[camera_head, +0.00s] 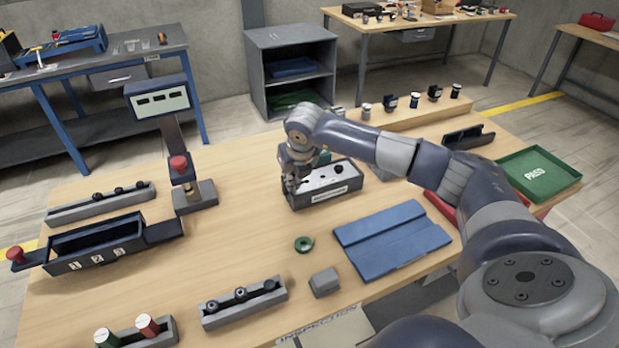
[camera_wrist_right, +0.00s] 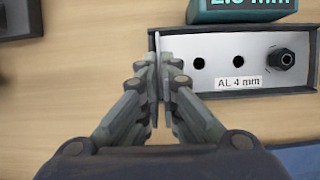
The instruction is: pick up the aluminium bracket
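The aluminium bracket is a pale plate with dark holes (camera_head: 328,177) lying in the top of a dark box-like holder (camera_head: 330,197). In the right wrist view the bracket (camera_wrist_right: 215,57) carries the label "AL 4 mm", and a dark nut-like part stands at its right end. A thin upright edge shows at its left end. My right gripper (camera_head: 291,187) is at that left end. In the wrist view its fingertips (camera_wrist_right: 159,65) are closed up against both sides of the thin edge. My left gripper is not in view.
A teal block with a reading (camera_wrist_right: 242,9) stands just behind the holder. A blue grooved plate (camera_head: 392,238), a green ring (camera_head: 304,244) and a grey block (camera_head: 324,282) lie in front. A post with a display (camera_head: 160,102) stands left. Bare wood lies left of the holder.

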